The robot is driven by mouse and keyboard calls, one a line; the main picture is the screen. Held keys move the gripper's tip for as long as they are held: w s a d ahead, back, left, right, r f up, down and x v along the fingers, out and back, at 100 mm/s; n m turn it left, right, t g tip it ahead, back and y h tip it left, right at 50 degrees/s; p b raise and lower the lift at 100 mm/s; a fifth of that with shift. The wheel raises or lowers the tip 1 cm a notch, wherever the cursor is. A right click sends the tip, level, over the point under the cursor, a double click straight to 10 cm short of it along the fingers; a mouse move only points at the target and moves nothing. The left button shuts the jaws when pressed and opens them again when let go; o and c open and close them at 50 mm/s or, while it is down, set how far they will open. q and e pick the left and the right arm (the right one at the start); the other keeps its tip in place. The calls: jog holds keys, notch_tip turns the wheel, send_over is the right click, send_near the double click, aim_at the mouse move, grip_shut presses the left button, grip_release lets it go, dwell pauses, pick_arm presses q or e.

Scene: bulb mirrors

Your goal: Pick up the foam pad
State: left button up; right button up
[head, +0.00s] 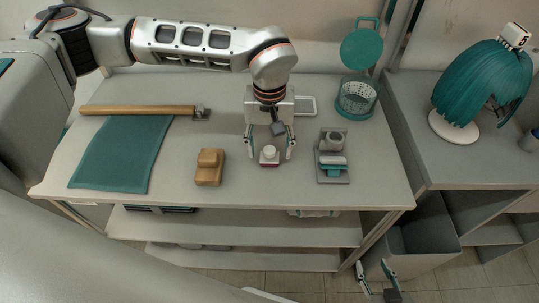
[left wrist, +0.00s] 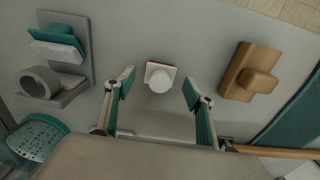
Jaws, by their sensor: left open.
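A small white pad with a round white knob on top and a red lower edge, which looks like the foam pad (head: 269,158), lies on the table. In the left wrist view the foam pad (left wrist: 159,77) shows just beyond and between the fingertips. My left gripper (head: 270,150) points down over it with its fingers spread to either side. In the left wrist view the left gripper (left wrist: 159,84) is open and empty, with a gap on both sides of the pad. My right gripper (head: 377,270) is low, in front of the table, with its fingers apart.
A wooden block (head: 208,174) stands left of the pad. A grey stand (head: 333,178) with a ring and a teal-and-white piece is on the right. Behind are a teal basket (head: 356,100) and a white tray (head: 305,106). A teal cloth (head: 120,152) and wooden rod (head: 137,110) lie left.

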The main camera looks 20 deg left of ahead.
pick_arm(q)
jog(key=shift+f, duration=0.55)
jog(key=c, duration=1)
jog(key=shift+r, duration=0.1)
